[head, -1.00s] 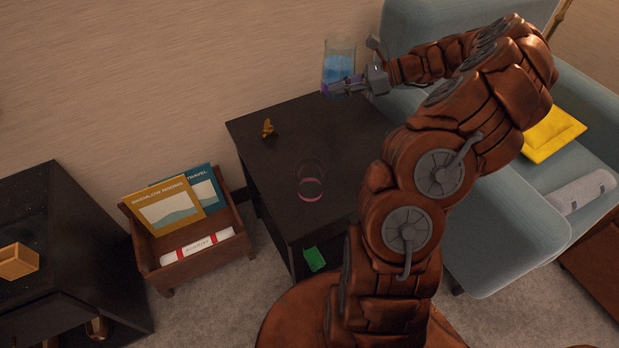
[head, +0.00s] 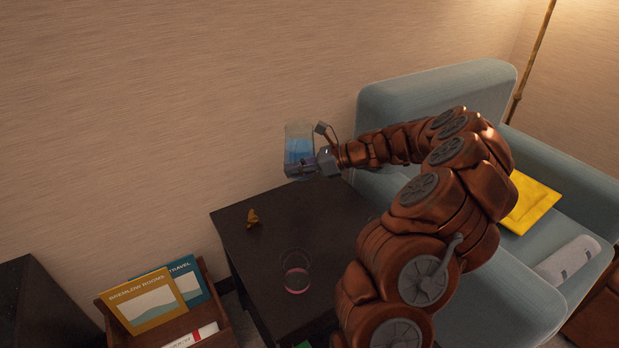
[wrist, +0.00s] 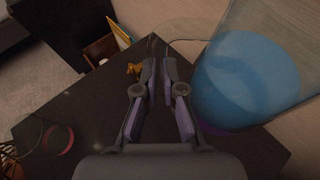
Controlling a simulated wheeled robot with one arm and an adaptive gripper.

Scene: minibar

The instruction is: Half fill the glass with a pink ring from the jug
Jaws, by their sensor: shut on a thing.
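The jug (head: 300,152) is clear and holds blue liquid. It is held up above the far part of the dark table (head: 325,215), looking nearly upright. My gripper (head: 303,166) is shut on the jug; the exact grip is hard to make out. In the wrist view the jug (wrist: 250,78) fills the right side, beside my nearly closed fingers (wrist: 160,70). The glass with a pink ring (head: 296,284) stands on the near part of the table, apart from the jug, and looks empty. Its pink ring shows at lower left in the wrist view (wrist: 58,140).
A small gold ornament (head: 252,218) stands on the table, left of the jug. A rack with magazines (head: 150,300) is at left. The wall is behind the table.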

